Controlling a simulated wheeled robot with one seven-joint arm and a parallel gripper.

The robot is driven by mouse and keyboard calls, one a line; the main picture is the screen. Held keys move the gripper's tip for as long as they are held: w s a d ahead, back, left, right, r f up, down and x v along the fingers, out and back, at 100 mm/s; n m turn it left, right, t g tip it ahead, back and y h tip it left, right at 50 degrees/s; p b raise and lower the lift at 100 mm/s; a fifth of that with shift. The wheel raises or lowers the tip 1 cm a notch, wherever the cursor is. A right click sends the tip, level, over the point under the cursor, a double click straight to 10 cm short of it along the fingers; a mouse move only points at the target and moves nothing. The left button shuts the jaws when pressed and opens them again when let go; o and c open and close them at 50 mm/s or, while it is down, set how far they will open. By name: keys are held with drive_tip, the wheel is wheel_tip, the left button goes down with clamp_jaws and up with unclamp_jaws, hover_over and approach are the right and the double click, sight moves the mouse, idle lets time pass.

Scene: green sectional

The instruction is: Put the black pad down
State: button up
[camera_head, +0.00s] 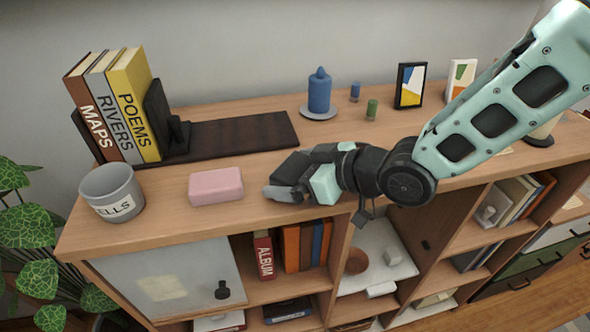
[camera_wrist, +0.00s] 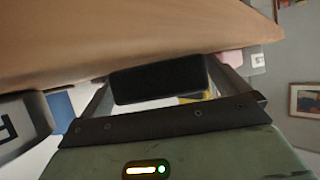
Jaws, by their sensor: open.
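The black pad (camera_head: 289,168) is on or just above the wooden shelf top, right of the pink block, at the end of my gripper (camera_head: 280,183). In the wrist view the black pad (camera_wrist: 158,80) lies between the two fingers of my gripper (camera_wrist: 165,85), close against the wood. The fingers are open, one on each side of it. I cannot tell whether a finger still touches it. Part of the pad is hidden by my gripper in the head view.
The pink block (camera_head: 216,186) and grey cup (camera_head: 112,192) stand to the left. A dark mat (camera_head: 240,134) with books (camera_head: 118,107) beside it lies behind. A blue candle (camera_head: 319,92) on a saucer and small frames (camera_head: 410,85) stand at the back. The shelf's front edge is close.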

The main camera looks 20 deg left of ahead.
drive_tip(key=b+v, duration=0.1)
drive_tip(key=v, duration=1.1)
drive_tip(key=s+d+f+m+t+h, duration=0.1)
drive_tip(key=s+d+m+h, duration=0.1)
drive_tip(key=d+h, duration=0.3)
drive_tip(key=s+d+f+m+h, duration=0.1)
drive_tip(key=d+f+m+h, duration=0.1)
drive_tip(key=d+m+h, duration=0.3)
drive_tip(key=s+d+g+h, duration=0.1)
drive_tip(key=s+d+g, duration=0.3)
drive_tip(key=s+d, duration=0.3)
drive_tip(key=s+r, duration=0.1)
drive_tip(key=s, duration=0.3)
drive_tip(key=shift+s+d+h, duration=0.2)
drive_tip(key=shift+s+h, duration=0.15)
drive_tip(key=shift+h, duration=0.05)
